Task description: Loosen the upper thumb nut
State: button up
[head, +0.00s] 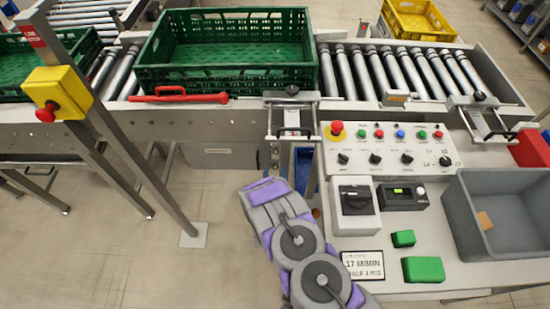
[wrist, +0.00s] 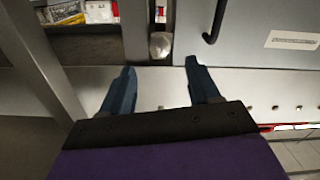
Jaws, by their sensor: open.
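In the wrist view my gripper (wrist: 160,66) is open, its two dark blue fingers apart with nothing between them. A small grey knob (wrist: 160,45) shows just beyond the fingertips, roughly centred on the gap, at the lower end of a grey upright bar (wrist: 135,30). It may be a thumb nut; I cannot tell whether it is the upper one. In the head view my arm reaches to the conveyor's front side below a metal bracket (head: 291,130). The nuts are too small to make out there, and my fingers cannot be told apart clearly.
A green crate (head: 228,78) sits on the rollers (head: 420,75), with a red bar (head: 180,98) along its front. A control panel (head: 390,145) and a grey bin (head: 500,255) are on the right. A post with a yellow-and-red stop button (head: 58,92) stands left. Floor at lower left is clear.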

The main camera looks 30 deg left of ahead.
aim_at(275, 153)
jog(key=b+x, duration=0.1)
jog(key=x, duration=0.6)
jog(key=shift+w+a, duration=0.1)
jog(key=shift+w, duration=0.1)
jog(key=c, duration=1)
